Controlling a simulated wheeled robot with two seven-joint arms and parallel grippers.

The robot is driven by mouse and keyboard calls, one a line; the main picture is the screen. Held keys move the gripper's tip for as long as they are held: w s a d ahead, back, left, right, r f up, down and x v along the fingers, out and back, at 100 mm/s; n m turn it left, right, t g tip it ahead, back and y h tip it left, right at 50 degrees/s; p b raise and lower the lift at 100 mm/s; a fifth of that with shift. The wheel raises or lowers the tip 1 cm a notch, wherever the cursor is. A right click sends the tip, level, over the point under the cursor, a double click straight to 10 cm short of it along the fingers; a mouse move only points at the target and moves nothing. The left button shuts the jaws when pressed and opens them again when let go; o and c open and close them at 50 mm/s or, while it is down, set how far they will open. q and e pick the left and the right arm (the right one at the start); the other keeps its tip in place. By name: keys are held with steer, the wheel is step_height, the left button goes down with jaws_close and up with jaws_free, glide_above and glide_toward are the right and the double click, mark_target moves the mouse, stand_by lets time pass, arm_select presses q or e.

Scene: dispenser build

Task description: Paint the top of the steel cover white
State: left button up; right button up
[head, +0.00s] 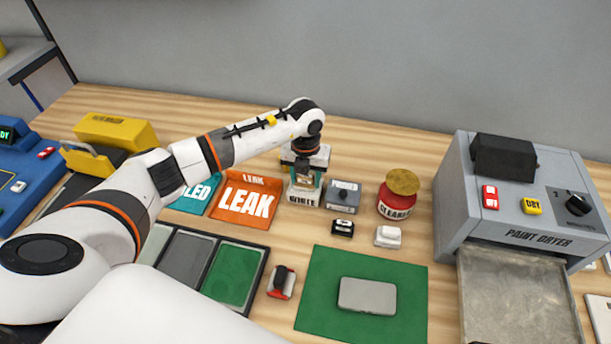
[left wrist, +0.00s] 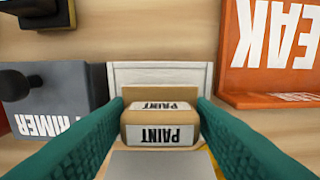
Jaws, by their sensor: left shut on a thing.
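The steel cover (head: 367,296) is a flat grey block with rounded corners, lying on a green mat (head: 325,262) at the front centre. Its visible top is bare grey. My left gripper (head: 304,180) is at the back centre, pointing down over a white-fronted holder (head: 303,198). In the left wrist view its two teal fingers (left wrist: 160,118) are shut on a block marked PAINT (left wrist: 158,134), with white and tan-brown parts. The holder's white edge (left wrist: 160,72) shows behind that block. Whether the block still touches the holder is unclear. My right gripper is not in view.
A grey primer box (head: 343,194), a red cleaner jar (head: 397,200), and small black (head: 343,228) and white (head: 388,237) blocks stand close by. The orange LEAK bin (head: 246,203) is left of the holder. The grey paint dryer (head: 520,215) stands at right.

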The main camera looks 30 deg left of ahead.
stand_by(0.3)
arm_select(q)
steer(key=o, duration=1.6)
steer(key=shift+c, duration=0.2)
steer(key=shift+r+p, duration=1.3)
steer(key=shift+r, duration=0.45)
steer(key=shift+d+r+p, duration=0.15)
steer(key=shift+r+p, duration=0.55)
steer(key=shift+r, duration=0.35)
steer(key=shift+r+p, duration=0.65)
steer(key=shift+r, duration=0.3)
